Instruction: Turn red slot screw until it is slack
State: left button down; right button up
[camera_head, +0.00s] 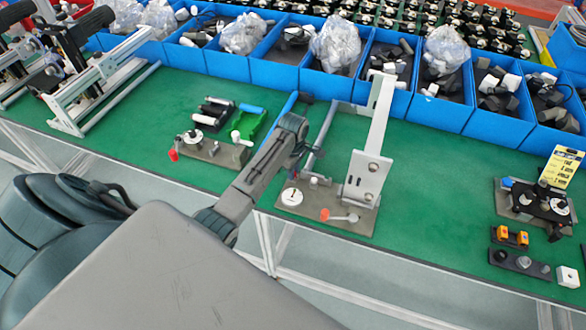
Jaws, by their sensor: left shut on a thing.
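A small red piece (324,214) sits on the grey base plate (350,229) of the middle fixture, beside a short metal lever. I cannot make out a slot in it. A white disc with a dark mark (292,197) lies on the same plate, to its left. My left gripper (295,173) is just above and behind the disc, apart from the red piece. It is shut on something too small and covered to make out. Another red piece (173,155) is at the front of the left fixture. My right gripper is not in view.
A tall metal bracket (376,125) rises from the middle fixture, right of my gripper. Blue bins (325,84) line the back. A fixture with a yellow label (561,167) stands at the right. The green bench top (430,185) is clear between them.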

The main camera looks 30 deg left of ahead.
pick_arm(q)
jog(key=n, duration=0.5)
jog(key=c, duration=1.4)
grip_release()
jog(key=shift+c, duration=0.2)
